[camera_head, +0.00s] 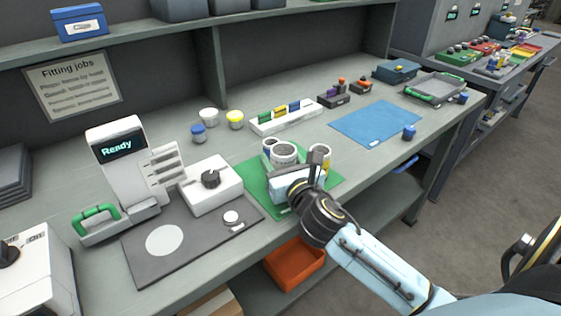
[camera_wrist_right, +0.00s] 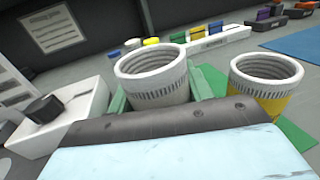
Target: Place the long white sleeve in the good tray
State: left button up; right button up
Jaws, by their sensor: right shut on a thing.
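A white sleeve (camera_head: 284,153) with an open, threaded-looking top stands over the green mat (camera_head: 250,176) in the head view. It is upright at the centre of the right wrist view (camera_wrist_right: 155,78), with green parts on both sides. My right gripper (camera_head: 294,172) is shut on this sleeve; its fingertips are largely hidden. A second sleeve, white above and yellow below (camera_wrist_right: 265,85), stands just to the right; it also shows in the head view (camera_head: 320,153). A grey tray with green ends (camera_head: 435,90) lies at the far right; I cannot read any label. My left gripper is not in view.
A blue mat (camera_head: 375,122) lies right of the green mat. A white rack (camera_head: 287,118) with coloured pieces stands behind. A white box with a black knob (camera_head: 210,184) and a scale reading "Ready" (camera_head: 122,160) stand left. An orange bin (camera_head: 295,263) is below the bench.

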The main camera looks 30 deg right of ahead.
jog(key=shift+r, duration=0.1)
jog(key=o, duration=1.4)
jog(key=shift+f, duration=0.25)
jog(key=shift+c, duration=0.2)
jog(key=shift+r, duration=0.1)
